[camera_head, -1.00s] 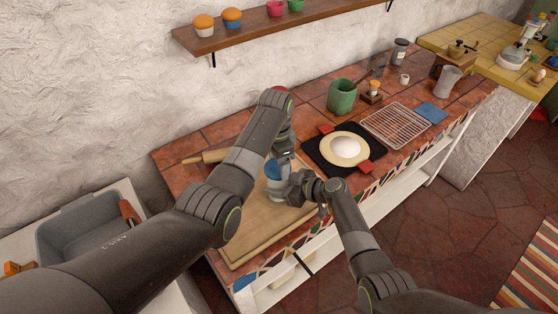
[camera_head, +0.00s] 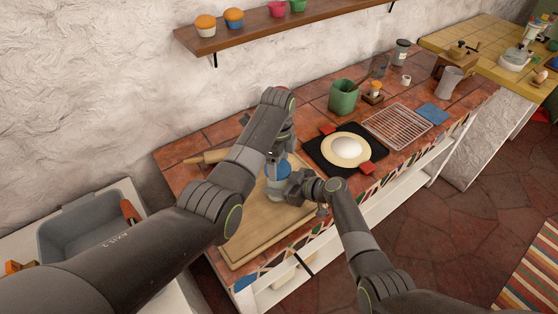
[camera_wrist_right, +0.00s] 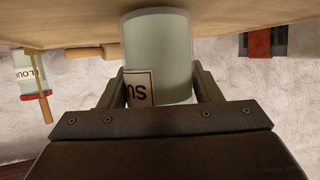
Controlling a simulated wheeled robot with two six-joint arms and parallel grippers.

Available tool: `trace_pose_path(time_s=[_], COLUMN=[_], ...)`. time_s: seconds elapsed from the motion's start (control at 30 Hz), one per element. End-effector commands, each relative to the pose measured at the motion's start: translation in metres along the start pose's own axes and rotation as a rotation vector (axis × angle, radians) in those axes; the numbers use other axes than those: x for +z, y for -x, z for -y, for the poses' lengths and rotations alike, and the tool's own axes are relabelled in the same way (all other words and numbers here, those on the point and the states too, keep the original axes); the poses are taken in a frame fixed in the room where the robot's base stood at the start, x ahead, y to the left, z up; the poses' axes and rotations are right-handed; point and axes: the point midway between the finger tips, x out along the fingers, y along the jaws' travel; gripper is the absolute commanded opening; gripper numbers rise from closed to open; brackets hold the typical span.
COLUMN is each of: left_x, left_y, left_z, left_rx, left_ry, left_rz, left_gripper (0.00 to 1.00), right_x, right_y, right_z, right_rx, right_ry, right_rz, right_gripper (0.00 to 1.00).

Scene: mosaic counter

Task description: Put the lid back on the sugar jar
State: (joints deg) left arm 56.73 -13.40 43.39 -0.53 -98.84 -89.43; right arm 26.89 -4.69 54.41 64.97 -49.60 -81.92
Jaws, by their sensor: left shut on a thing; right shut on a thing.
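The sugar jar (camera_head: 274,190) is a pale glass jar standing on the wooden board. My right gripper (camera_head: 292,190) is shut around its side. In the right wrist view the jar (camera_wrist_right: 158,50) appears upside down between the two fingers (camera_wrist_right: 155,85), with part of an "SU" label showing. The blue lid (camera_head: 282,171) is at the jar's top, under my left gripper (camera_head: 281,155), which is shut on it from above. My left arm covers part of the lid. I cannot tell whether the lid is seated on the rim or just above it.
The wooden board (camera_head: 250,232) has bare room in front of the jar. A rolling pin (camera_head: 212,157) lies behind. A flour jar with a red lid (camera_wrist_right: 33,78) shows in the right wrist view. A dark mat with a plate (camera_head: 325,155) lies to the right.

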Motion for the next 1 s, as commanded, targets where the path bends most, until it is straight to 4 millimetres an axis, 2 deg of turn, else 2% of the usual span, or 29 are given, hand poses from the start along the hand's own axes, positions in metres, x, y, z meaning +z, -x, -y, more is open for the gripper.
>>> trace_pose_path(time_s=[0.03, 0.3, 0.4, 0.57, 0.83, 0.87, 1.0], left_x=[-0.0071, -0.0047, -0.0038, -0.0027, -0.0015, -0.0014, -0.0003], left_y=[-0.009, -0.0093, -0.0094, -0.0095, -0.0094, -0.0094, -0.0085], left_z=[-0.008, -0.009, -0.0091, -0.0092, -0.0092, -0.0092, -0.0082], left_rx=[0.035, 0.047, 0.051, 0.054, 0.055, 0.055, 0.051], left_ry=[-0.08, -0.505, -0.615, -0.697, -0.701, -0.7, -0.698], left_rz=[-0.017, -0.011, -0.009, -0.007, -0.005, -0.005, -0.001], left_gripper=[0.41, 0.41, 0.41, 0.41, 0.41, 0.7, 0.89], right_x=[-0.0171, -0.0166, -0.0165, -0.0162, -0.0158, -0.0157, -0.0147], right_y=[-0.0016, -0.001, -0.0008, -0.0005, 0.0, 0.0001, 0.0003], right_z=[-0.0047, -0.0058, -0.0061, -0.0065, -0.0071, -0.0072, -0.0067], right_rx=[0.01, 0.013, 0.013, 0.014, 0.015, 0.015, 0.013], right_ry=[0.016, 0.016, 0.016, 0.016, 0.015, 0.015, 0.015], right_rz=[-0.026, -0.025, -0.024, -0.024, -0.023, -0.023, -0.021], right_gripper=[0.0, 0.0, 0.0, 0.0, 0.0, 0.0, 0.0])
